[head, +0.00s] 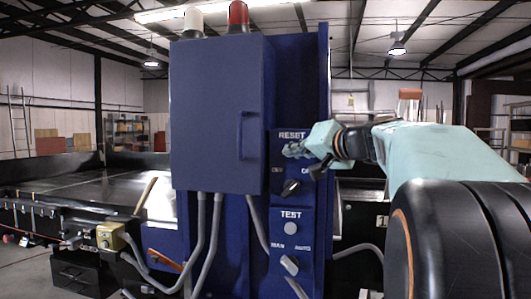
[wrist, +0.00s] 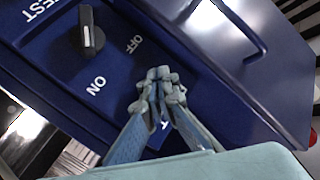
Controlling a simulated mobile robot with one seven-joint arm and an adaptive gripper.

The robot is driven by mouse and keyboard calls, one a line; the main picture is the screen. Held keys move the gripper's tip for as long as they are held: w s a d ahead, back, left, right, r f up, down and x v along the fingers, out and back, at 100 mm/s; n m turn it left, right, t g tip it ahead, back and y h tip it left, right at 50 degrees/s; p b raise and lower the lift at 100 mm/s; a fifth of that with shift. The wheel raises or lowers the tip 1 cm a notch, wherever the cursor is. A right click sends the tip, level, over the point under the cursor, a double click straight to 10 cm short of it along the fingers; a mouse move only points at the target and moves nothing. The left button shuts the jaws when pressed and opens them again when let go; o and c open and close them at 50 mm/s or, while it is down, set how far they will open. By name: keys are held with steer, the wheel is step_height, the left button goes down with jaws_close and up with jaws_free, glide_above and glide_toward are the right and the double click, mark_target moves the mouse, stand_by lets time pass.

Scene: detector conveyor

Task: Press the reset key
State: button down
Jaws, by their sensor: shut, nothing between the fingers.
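A blue control panel carries the white RESET label (head: 291,134) in the head view. My gripper (head: 290,151) is just below that label, in front of the panel face, with its fingers shut and empty. The fingers cover the spot under the label, so the reset key itself is hidden. In the wrist view the closed fingertips (wrist: 160,80) are over the blue panel, near the OFF lettering. I cannot tell whether they touch the panel or a key.
Below the gripper is a black OFF/ON selector knob (head: 291,187); it also shows in the wrist view (wrist: 90,32). Lower are a white TEST button (head: 290,228) and a MAN/AUTO knob (head: 289,264). A blue cabinet (head: 217,115) with a handle protrudes at left.

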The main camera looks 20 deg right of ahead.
steer(key=shift+s+a+b, duration=0.3)
steer(key=shift+s+a, duration=0.05)
steer(key=shift+s, duration=0.15)
steer(key=shift+s+a+b, duration=0.7)
steer(key=shift+s+b, duration=0.05)
steer(key=shift+s, duration=0.3)
steer(key=shift+s+a+b, duration=0.7)
steer(key=shift+s+b, duration=0.05)
steer(key=shift+s, duration=0.3)
